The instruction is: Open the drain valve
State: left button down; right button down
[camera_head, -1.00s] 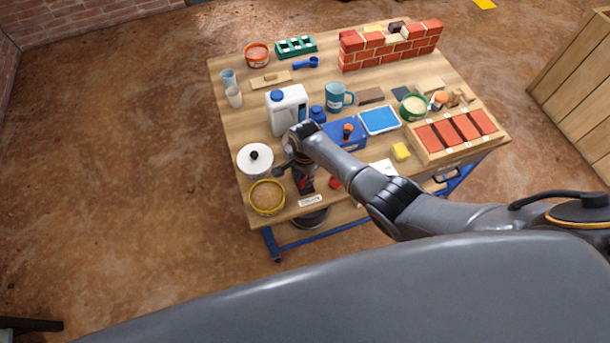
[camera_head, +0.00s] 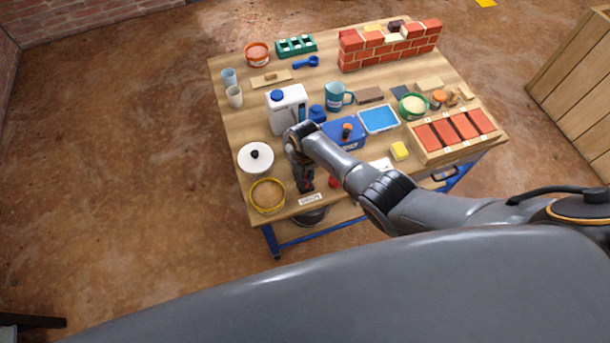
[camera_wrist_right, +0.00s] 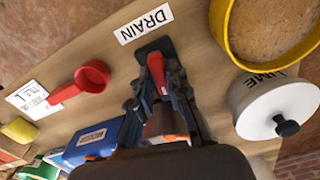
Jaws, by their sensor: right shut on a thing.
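The drain valve shows in the right wrist view as a red lever (camera_wrist_right: 156,72) on a dark base plate, beside the white DRAIN label (camera_wrist_right: 143,23). My right gripper (camera_wrist_right: 160,95) is shut on the red lever, with a dark finger on each side of it. In the head view my right gripper (camera_head: 304,184) points down at the table's front edge, just behind the DRAIN label (camera_head: 311,199). The gripper hides most of the valve there. My left gripper is in neither view.
A yellow-rimmed tub (camera_head: 267,196) and a white lidded pot (camera_head: 255,159) stand close left of the gripper. A red scoop (camera_wrist_right: 92,77) lies on its other side. A white jug (camera_head: 288,109) and blue box (camera_head: 344,134) stand behind. A brick wall (camera_head: 390,45) stands at the back.

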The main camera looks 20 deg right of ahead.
jog(key=shift+n, duration=0.9)
jog(key=c, duration=1.3)
grip_release()
notch_tip(320, 180, up, 12)
